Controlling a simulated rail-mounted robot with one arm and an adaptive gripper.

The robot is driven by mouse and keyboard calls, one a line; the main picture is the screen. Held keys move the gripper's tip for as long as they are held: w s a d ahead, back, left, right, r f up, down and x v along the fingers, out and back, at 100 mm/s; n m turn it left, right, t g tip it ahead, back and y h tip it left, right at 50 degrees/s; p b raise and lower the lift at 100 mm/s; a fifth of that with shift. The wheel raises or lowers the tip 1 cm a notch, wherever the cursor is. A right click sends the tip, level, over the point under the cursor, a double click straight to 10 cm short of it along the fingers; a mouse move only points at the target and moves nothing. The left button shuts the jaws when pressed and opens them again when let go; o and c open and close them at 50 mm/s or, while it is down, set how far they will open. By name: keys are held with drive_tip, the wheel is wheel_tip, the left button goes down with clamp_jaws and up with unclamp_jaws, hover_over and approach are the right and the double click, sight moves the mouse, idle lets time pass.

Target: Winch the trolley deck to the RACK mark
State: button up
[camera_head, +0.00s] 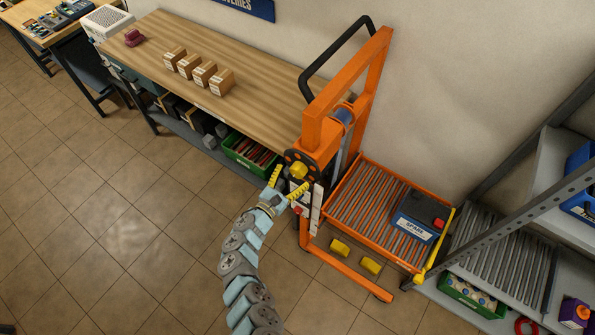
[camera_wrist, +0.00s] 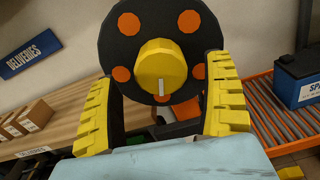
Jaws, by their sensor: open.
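The orange trolley (camera_head: 314,128) stands between the workbench and the rack. Its roller deck (camera_head: 362,205) carries a dark blue battery (camera_head: 415,216) with a red terminal cap. The winch hub is a black disc with orange spots (camera_wrist: 130,60) and a yellow knob (camera_wrist: 161,68) with a pale mark pointing down; the knob also shows in the head view (camera_head: 299,170). My gripper (camera_head: 286,180) is open in front of the knob. In the wrist view its yellow fingers (camera_wrist: 165,105) stand either side of the knob, apart from it. The RACK mark is not readable.
The wooden workbench (camera_head: 235,110) with several small boxes (camera_head: 204,74) lies left of the trolley. The roller rack (camera_head: 500,255) stands right of the deck, with a yellow bar (camera_head: 437,246) between. A green crate (camera_head: 250,155) sits under the bench. The tiled floor at left is clear.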

drive_tip(key=shift+b+x, duration=0.4)
drive_tip(key=shift+x, duration=1)
drive_tip(key=c, duration=1.2)
drive_tip(key=shift+f+m+b, duration=0.1)
drive_tip(key=shift+m+b, duration=0.4)
drive_tip(key=shift+m, duration=0.1)
drive_tip(key=m+b, duration=0.3)
drive_tip(key=shift+f, duration=0.2)
drive_tip(key=m+b, duration=0.3)
drive_tip(key=b, duration=0.2)
drive_tip(key=m+b, duration=0.3)
drive_tip(key=b, duration=0.1)
drive_tip(key=shift+r+m, duration=0.1)
drive_tip(key=shift+m, duration=0.3)
drive_tip(key=shift+r+m+b, duration=0.15)
drive_tip(key=shift+m+b, duration=0.25)
drive_tip(key=shift+b, duration=0.3)
